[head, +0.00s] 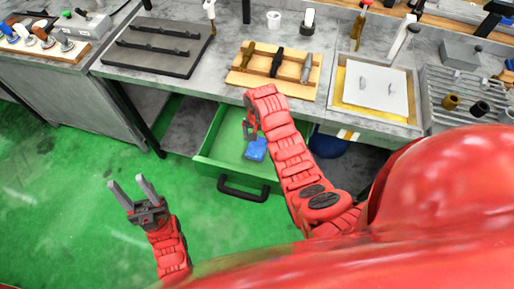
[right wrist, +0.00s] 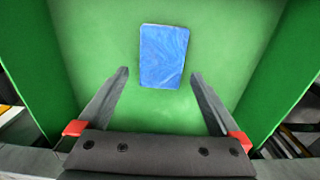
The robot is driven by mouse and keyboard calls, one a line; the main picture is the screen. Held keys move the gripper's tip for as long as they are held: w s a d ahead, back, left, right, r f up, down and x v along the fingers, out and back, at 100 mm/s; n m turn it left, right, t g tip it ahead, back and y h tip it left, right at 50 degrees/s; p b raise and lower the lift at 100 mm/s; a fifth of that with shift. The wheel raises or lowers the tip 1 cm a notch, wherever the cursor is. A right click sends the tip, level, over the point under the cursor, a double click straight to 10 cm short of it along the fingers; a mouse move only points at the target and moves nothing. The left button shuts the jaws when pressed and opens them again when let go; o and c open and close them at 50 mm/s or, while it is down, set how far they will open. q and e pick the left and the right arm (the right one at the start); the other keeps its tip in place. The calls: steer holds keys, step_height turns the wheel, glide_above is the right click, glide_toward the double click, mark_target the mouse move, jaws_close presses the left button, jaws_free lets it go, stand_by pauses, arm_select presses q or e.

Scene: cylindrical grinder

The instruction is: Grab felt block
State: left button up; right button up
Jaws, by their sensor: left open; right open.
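The felt block (head: 256,150) is a blue rectangular block lying in an open green drawer (head: 209,146) under the workbench. In the right wrist view the block (right wrist: 163,56) lies flat on the green drawer floor, just beyond and between my fingertips. My right gripper (head: 250,131) reaches down into the drawer close to the block; it also shows open in the right wrist view (right wrist: 159,76), with nothing between its fingers. My left gripper (head: 133,192) is open and empty, to the left of the drawer over the green floor.
The drawer has a dark handle (head: 243,190) at its front, and its walls stand on both sides of my right gripper. The bench above holds a wooden tray (head: 240,78) of tools, a dark plate (head: 150,60) and a white plate (head: 375,90). The green floor at left is clear.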

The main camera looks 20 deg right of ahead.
mark_target(257, 146)
steer(key=shift+s+a+f+p, duration=0.1)
steer(key=shift+a+f+p, duration=0.05)
steer(key=shift+f+p, duration=0.5)
steer(key=shift+a+f+p, duration=0.1)
steer(key=shift+f+p, duration=0.55)
steer(key=shift+f, duration=1.3)
steer(key=c, duration=1.1)
steer(key=shift+r, duration=0.1)
